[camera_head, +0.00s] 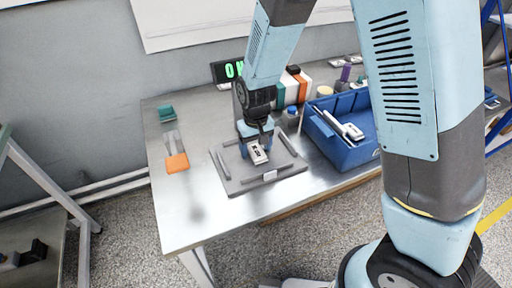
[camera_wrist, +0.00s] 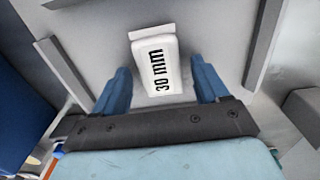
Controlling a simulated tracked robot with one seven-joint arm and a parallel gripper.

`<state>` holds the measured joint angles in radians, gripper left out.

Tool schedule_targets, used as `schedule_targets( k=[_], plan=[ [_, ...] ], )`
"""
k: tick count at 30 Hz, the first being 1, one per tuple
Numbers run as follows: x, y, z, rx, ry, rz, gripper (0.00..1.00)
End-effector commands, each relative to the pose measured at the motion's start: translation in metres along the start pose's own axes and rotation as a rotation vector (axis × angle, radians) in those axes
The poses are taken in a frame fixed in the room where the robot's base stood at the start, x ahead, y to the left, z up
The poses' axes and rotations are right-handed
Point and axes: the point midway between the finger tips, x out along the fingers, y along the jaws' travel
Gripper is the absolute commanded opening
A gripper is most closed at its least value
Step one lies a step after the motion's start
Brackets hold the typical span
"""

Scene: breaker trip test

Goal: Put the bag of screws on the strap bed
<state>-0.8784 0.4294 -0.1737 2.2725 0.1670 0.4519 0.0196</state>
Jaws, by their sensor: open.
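A small white packet with a black "30 mm" print (camera_wrist: 155,65), which I take for the bag of screws, lies on a grey plate with raised bars (camera_head: 232,186), which looks like the strap bed. The packet also shows in the head view (camera_head: 258,154). The plate fills most of the wrist view (camera_wrist: 215,30). My gripper (camera_wrist: 162,82) is open, its blue fingers on either side of the packet with a gap at each side. In the head view my gripper (camera_head: 256,142) points down over the plate; its fingers partly hide the packet's surroundings.
A blue bin (camera_head: 340,152) with a white-and-black item (camera_head: 352,131) stands right of the plate. An orange block (camera_head: 177,163) and a green block (camera_head: 166,113) lie on the left. A display (camera_head: 228,71) and small containers stand behind. The metal table's front left (camera_head: 190,215) is clear.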

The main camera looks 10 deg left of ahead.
Motion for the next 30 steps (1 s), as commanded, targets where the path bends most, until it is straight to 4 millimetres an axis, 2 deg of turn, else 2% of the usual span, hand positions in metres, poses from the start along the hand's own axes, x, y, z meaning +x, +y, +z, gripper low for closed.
schedule_targets(
  k=[5, 15, 21, 30],
  plan=[
    [-0.017, 0.0, -0.001, 0.0, 0.003, -0.001, 0.74],
    [-0.076, 0.0, -0.001, 0.0, 0.005, -0.001, 0.74],
    [-0.105, 0.0, -0.001, 0.0, 0.004, -0.001, 0.74],
    [-0.121, 0.001, 0.0, 0.002, 0.0, 0.0, 0.74]
  ],
)
